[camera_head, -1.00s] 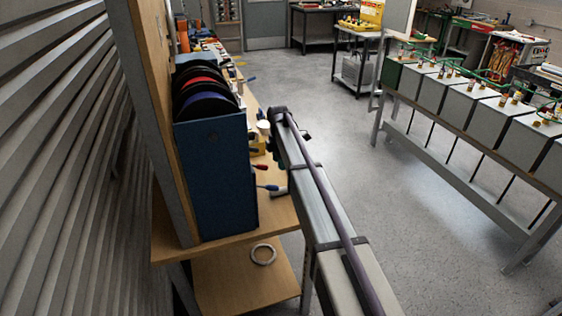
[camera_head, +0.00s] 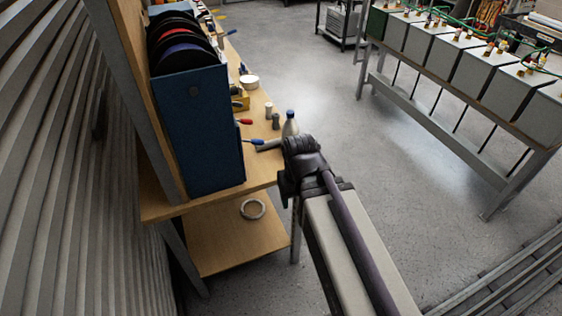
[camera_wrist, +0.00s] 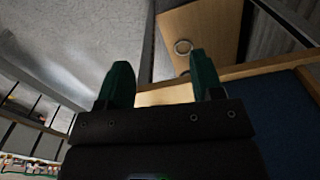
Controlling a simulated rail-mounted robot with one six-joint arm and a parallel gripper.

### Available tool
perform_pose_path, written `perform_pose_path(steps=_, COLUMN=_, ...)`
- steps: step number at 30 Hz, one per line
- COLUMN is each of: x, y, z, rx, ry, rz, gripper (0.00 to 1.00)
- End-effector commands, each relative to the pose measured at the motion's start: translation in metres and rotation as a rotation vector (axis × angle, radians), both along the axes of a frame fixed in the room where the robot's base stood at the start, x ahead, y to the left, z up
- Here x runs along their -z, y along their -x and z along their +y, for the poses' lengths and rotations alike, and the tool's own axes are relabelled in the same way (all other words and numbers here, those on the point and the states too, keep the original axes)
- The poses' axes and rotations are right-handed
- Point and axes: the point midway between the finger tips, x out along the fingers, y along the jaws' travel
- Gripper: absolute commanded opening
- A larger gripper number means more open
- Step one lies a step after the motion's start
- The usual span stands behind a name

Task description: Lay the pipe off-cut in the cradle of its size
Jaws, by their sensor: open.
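My gripper (camera_wrist: 162,72) is open in the wrist view, its two green fingers apart with nothing held between them. In the head view my arm's wrist hides it, near the bench's front right corner. A short grey piece (camera_head: 268,146), possibly the pipe off-cut, lies on the bench top at its right edge, just left of my wrist. It is too small and partly covered to be sure. I cannot make out any cradle in either view.
A tall blue box with cable reels (camera_head: 200,130) stands on the wooden bench (camera_head: 262,178). Screwdrivers, a bottle (camera_head: 290,124) and small items lie behind my wrist. A ring (camera_head: 253,209) lies on the lower shelf. Open floor separates the bench from grey boxes (camera_head: 470,70) at right.

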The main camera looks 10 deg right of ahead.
Motion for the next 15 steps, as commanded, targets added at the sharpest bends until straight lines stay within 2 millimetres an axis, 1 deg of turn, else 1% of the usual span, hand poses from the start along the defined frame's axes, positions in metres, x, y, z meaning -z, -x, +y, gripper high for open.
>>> perform_pose_path(steps=2, x=0.001, y=-0.011, z=0.000, rx=-0.033, ry=0.000, rz=0.000, gripper=0.61)
perform_pose_path(steps=4, x=0.002, y=-0.042, z=0.000, rx=-0.143, ry=0.000, rz=0.000, gripper=0.61)
perform_pose_path(steps=5, x=0.003, y=-0.062, z=0.000, rx=-0.220, ry=0.000, rz=0.000, gripper=0.61)
perform_pose_path(steps=6, x=0.004, y=-0.095, z=0.000, rx=-0.349, ry=0.000, rz=0.000, gripper=0.61)
perform_pose_path(steps=8, x=0.007, y=-0.152, z=-0.001, rx=-0.584, ry=0.000, rz=0.001, gripper=0.61)
perform_pose_path(steps=9, x=0.008, y=-0.191, z=-0.001, rx=-0.758, ry=0.000, rz=0.001, gripper=0.61)
perform_pose_path(steps=11, x=0.010, y=-0.248, z=-0.002, rx=-1.016, ry=-0.001, rz=0.000, gripper=0.61)
perform_pose_path(steps=12, x=0.012, y=-0.281, z=-0.002, rx=-1.175, ry=-0.001, rz=0.000, gripper=0.61)
perform_pose_path(steps=15, x=0.013, y=-0.341, z=-0.003, rx=-1.491, ry=-0.001, rz=0.001, gripper=0.61)
